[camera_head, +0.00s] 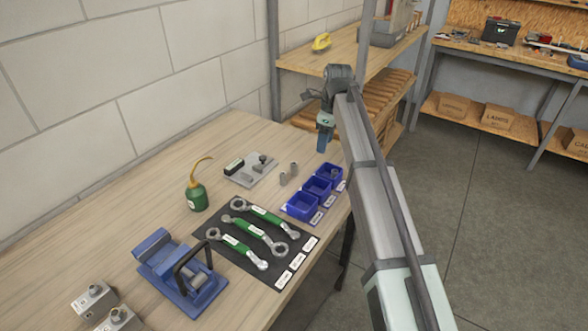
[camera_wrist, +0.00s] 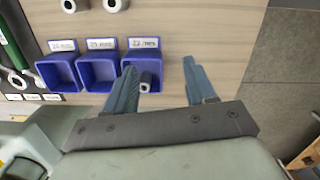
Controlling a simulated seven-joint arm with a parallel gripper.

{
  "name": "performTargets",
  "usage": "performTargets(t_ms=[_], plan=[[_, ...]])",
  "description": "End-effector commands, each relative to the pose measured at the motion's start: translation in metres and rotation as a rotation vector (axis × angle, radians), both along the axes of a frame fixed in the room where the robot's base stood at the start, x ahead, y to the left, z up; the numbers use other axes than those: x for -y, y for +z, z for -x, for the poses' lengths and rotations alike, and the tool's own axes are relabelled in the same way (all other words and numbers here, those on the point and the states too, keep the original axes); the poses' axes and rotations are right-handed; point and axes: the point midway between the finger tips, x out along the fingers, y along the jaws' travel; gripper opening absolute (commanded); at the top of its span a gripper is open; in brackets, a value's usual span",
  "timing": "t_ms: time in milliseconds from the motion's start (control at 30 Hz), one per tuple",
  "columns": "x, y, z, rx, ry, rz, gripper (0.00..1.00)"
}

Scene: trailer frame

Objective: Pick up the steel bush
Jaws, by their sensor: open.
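Two grey steel bushes stand upright on the bench in the head view, a nearer one (camera_head: 283,179) and a farther one (camera_head: 294,169). They also show at the top edge of the wrist view, one at left (camera_wrist: 72,5) and one at right (camera_wrist: 115,4). A third grey bush (camera_wrist: 146,84) is in the rightmost blue bin (camera_wrist: 172,48), labelled 22 mm, in the wrist view. My gripper (camera_wrist: 160,66) is open and empty above that bin; its left finger partly covers the bin. In the head view my gripper (camera_head: 323,142) hangs above the far bin.
Two more blue bins, middle (camera_head: 317,187) and near (camera_head: 299,206), stand in a row. Spanners (camera_head: 257,233) lie on a dark mat. A green oil can (camera_head: 197,196), a grey plate fixture (camera_head: 250,170) and a blue vice (camera_head: 183,275) stand on the bench. Shelving (camera_head: 345,55) stands behind.

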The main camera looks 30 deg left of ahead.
Motion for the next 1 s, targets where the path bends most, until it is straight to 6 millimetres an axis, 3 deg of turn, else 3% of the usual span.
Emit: performTargets(t_ms=[33,200,467,667,1000], plan=[[-0.019,0.011,0.011,0.002,-0.009,0.018,0.55],[-0.054,0.036,0.043,0.009,-0.062,0.074,0.55],[-0.071,0.046,0.061,0.015,-0.096,0.105,0.55],[-0.070,0.028,0.062,0.015,-0.096,0.105,0.55],[-0.070,-0.028,0.062,0.014,-0.095,0.104,0.55]])
